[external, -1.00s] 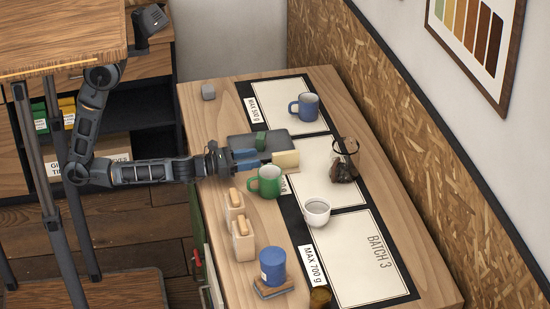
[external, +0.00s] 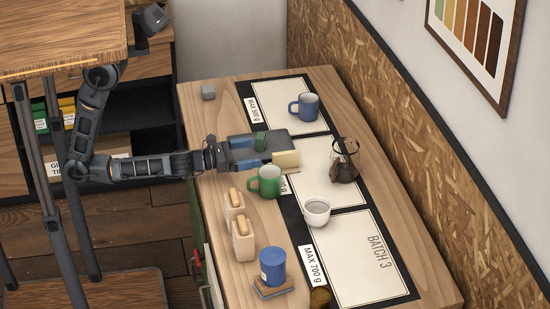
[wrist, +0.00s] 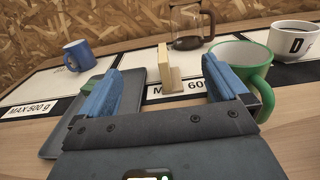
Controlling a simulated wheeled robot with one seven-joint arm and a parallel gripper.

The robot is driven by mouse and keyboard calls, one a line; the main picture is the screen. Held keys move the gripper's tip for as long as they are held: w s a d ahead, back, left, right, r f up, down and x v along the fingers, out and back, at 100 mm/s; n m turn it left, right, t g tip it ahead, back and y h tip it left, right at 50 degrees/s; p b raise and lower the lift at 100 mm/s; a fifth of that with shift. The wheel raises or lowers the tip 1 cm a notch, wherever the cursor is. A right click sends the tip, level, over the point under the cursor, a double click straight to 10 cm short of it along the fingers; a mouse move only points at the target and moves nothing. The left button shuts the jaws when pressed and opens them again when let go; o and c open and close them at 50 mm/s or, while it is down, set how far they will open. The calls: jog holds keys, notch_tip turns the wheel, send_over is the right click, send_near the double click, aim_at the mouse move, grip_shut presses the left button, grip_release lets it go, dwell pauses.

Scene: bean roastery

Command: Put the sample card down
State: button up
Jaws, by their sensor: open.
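The sample card (external: 286,158) is a small cream piece with a foot. It stands upright at the near edge of the middle mat, between the dark tray and the green mug. In the wrist view the card (wrist: 163,66) shows nearly edge-on, ahead of and between my fingers. My gripper (external: 246,154) is open, its two blue fingers spread apart. In the wrist view the gripper (wrist: 163,88) has nothing between its fingers, and the card appears just beyond the fingertips, clear of both.
The dark tray (wrist: 52,143) with a green item lies at the left finger. The green mug (external: 267,181) is close on the right. Beyond stand a glass carafe (external: 344,163), a white cup (external: 316,211) and a blue mug (external: 306,106). The batch 3 mat (external: 365,260) is mostly clear.

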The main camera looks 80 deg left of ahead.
notch_tip(320, 180, up, 13)
jog(key=w+d+r+n+g+h, duration=0.35)
jog(key=w+d+n, duration=0.2)
jog(key=d, duration=0.55)
jog(key=w+d+r+n+g+h, duration=0.2)
jog(key=w+d+n+g+h, duration=0.4)
jog(key=d, duration=0.5)
jog(key=n+g+y, duration=0.7)
jog(key=g+y, duration=0.2)
jog(key=y, duration=0.1)
send_over(286, 168)
jog(key=shift+m+t+h, duration=0.25)
jog(key=f, duration=1.5)
jog(key=shift+a+f+b, duration=0.2)
jog(key=shift+f+b, duration=0.15)
notch_tip(286, 168, down, 8)
jog(key=shift+a+f+p, duration=0.1)
jog(key=shift+a+p, duration=0.05)
jog(key=shift+p, duration=0.25)
jog(key=shift+c, duration=0.2)
